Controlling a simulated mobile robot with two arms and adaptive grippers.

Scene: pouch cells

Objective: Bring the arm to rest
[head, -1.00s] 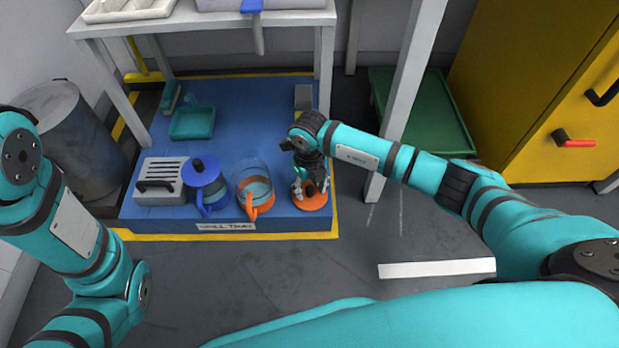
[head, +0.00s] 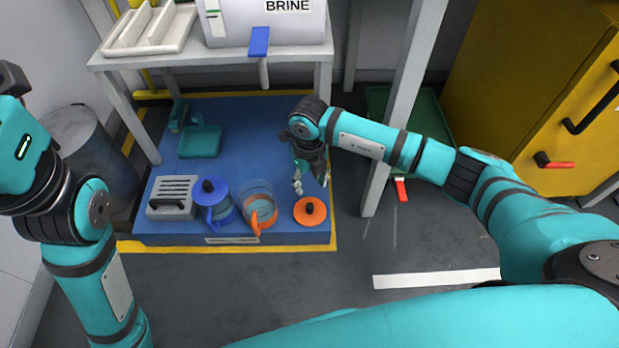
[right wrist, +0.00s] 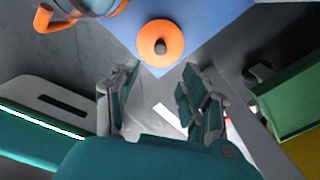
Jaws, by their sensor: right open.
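My right gripper (head: 311,182) is open and empty above the blue spill tray (head: 247,133), just behind an orange lid with a dark knob (head: 310,211). The lid lies flat near the tray's front right corner. In the right wrist view the two fingers (right wrist: 160,78) are spread apart with nothing between them, and the orange lid (right wrist: 160,43) lies beyond the fingertips, apart from them. My left arm (head: 95,210) stands folded at the left edge; I do not see its fingers.
A glass jug with an orange handle (head: 259,205), open on top, stands beside a blue-lidded jug (head: 214,205) and a grey slotted box (head: 172,197). A yellow cabinet (head: 535,90) stands right.

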